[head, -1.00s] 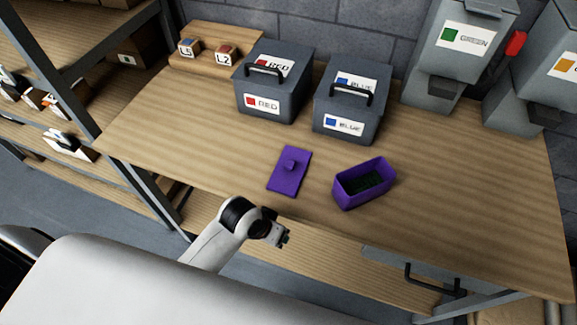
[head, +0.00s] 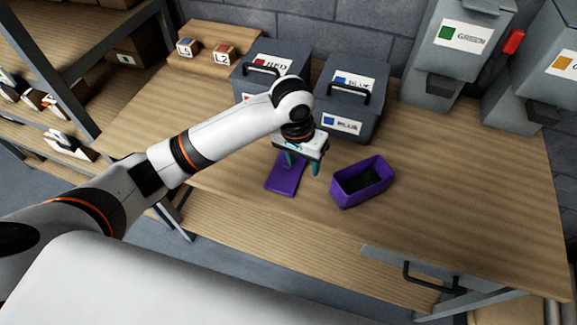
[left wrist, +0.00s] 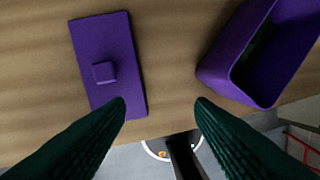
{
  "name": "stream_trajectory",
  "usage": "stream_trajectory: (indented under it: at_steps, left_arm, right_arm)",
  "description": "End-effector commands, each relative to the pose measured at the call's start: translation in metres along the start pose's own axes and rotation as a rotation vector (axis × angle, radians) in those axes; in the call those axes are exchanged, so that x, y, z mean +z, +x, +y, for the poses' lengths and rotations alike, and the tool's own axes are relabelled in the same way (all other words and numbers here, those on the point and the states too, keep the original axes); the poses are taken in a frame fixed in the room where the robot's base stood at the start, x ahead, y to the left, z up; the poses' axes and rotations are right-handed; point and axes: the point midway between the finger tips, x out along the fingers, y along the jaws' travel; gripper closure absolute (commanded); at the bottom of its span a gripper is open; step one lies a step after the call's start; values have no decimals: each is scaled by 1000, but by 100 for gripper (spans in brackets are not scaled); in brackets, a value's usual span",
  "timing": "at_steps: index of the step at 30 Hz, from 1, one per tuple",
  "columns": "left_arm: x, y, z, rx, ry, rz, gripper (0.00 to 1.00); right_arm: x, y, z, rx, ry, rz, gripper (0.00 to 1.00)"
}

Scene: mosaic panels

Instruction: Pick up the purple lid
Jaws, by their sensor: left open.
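The purple lid (head: 285,180) lies flat on the wooden table, partly hidden by my left gripper in the head view. In the left wrist view the lid (left wrist: 122,68) shows at the upper left, with a small square knob (left wrist: 103,72) on top. My left gripper (head: 302,168) is above the table, over the lid's right side, with its fingers pointing down. It is open and empty; its two dark green fingers (left wrist: 160,112) stand wide apart. The lid is off to the left of the gap between them. My right gripper is not in view.
An open purple box (head: 348,192) with dark contents stands right of the lid. A grey RED bin (head: 241,84) and a grey BLUE bin (head: 373,118) stand behind. The wooden table (head: 450,190) is clear to the right.

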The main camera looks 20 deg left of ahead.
Motion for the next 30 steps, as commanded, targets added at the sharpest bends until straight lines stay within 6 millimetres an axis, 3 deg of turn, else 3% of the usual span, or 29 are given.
stream_trajectory:
  at_steps: [3, 9, 19, 30]
  left_arm:
    - [22, -29, 25, 76, -85, 33, 51]
    - [34, -50, 44, 125, -169, 63, 51]
    - [30, -1, 51, 127, -176, 68, 51]
    - [28, 34, 59, 127, -175, 67, 51]
  right_arm:
    - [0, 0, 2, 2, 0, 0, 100]
    - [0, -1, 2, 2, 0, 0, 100]
    - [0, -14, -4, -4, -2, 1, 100]
    - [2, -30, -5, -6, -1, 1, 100]
